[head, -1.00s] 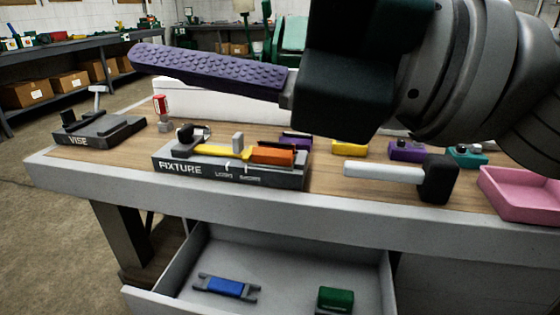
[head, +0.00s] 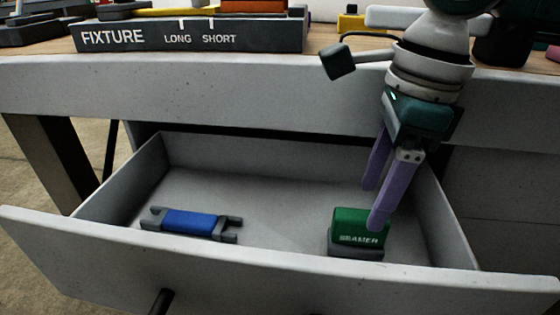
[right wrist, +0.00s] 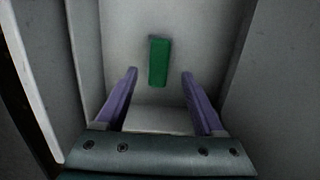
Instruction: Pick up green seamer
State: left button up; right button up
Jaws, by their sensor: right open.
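The green seamer (head: 352,226) sits in the open drawer, right of its middle, with its label facing the drawer front. My right gripper (head: 371,208) points down into the drawer with its purple fingers open. In the head view one fingertip overlaps the seamer's right end. In the right wrist view the seamer (right wrist: 158,62) lies beyond the fingertips of my right gripper (right wrist: 159,71), roughly centred between them and apart from both. The fingers hold nothing. My left gripper is not in view.
A blue tool (head: 189,223) with grey ends lies in the left of the drawer (head: 260,190). The drawer walls stand close around my right gripper. The bench edge (head: 220,85) is above, with the fixture block (head: 190,38) on top. The drawer's middle is bare.

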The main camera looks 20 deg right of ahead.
aim_at(364, 215)
jog(key=f, duration=0.2)
jog(key=f+b, duration=0.1)
jog(key=f, duration=0.1)
jog(key=a+f+b, duration=0.1)
jog(key=f, duration=0.1)
jog(key=shift+w, duration=0.15)
jog(key=shift+r, duration=0.1)
grip_shut()
dwell(0.4)
